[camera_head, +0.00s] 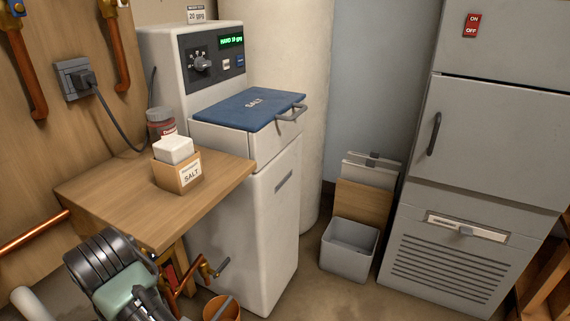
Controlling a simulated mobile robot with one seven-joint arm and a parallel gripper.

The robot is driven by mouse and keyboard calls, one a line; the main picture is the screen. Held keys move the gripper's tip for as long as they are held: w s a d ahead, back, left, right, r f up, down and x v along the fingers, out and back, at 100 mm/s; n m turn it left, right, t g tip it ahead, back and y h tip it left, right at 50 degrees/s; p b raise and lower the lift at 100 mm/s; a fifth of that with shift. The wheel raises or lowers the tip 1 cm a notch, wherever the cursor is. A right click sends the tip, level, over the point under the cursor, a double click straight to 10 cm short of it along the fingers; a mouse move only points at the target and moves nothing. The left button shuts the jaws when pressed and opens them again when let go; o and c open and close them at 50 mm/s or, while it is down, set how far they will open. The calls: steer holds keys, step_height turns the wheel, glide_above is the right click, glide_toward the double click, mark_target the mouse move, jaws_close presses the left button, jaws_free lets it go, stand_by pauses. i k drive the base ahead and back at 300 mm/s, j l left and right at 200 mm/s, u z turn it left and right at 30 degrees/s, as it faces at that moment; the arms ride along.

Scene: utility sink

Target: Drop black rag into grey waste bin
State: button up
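A grey open-topped bin (349,258) stands upright on the floor, between the white cabinet and the grey cabinet. The part of its inside that shows looks bare; its near inner side is hidden. I cannot make out a black rag anywhere in this view. Part of my arm, black and mint green, shows at the bottom left, in front of the wooden shelf and far from the bin. My gripper's fingers do not show, so I cannot see whether they hold anything.
A white softener cabinet (272,215) with a blue salt lid (248,109) stands between my arm and the bin. A wooden shelf (130,205) holds a salt box (178,175) and a jar (161,123). An orange bucket (222,309) is at the bottom. Bare floor lies before the bin.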

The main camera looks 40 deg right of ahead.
mark_target(334, 265)
steer(key=z, duration=1.45)
steer(key=i+j+z, duration=0.2)
steer(key=j, duration=0.15)
steer(key=j+z, duration=0.45)
steer(key=j, duration=0.55)
steer(key=i+j, duration=0.1)
steer(key=j, duration=0.15)
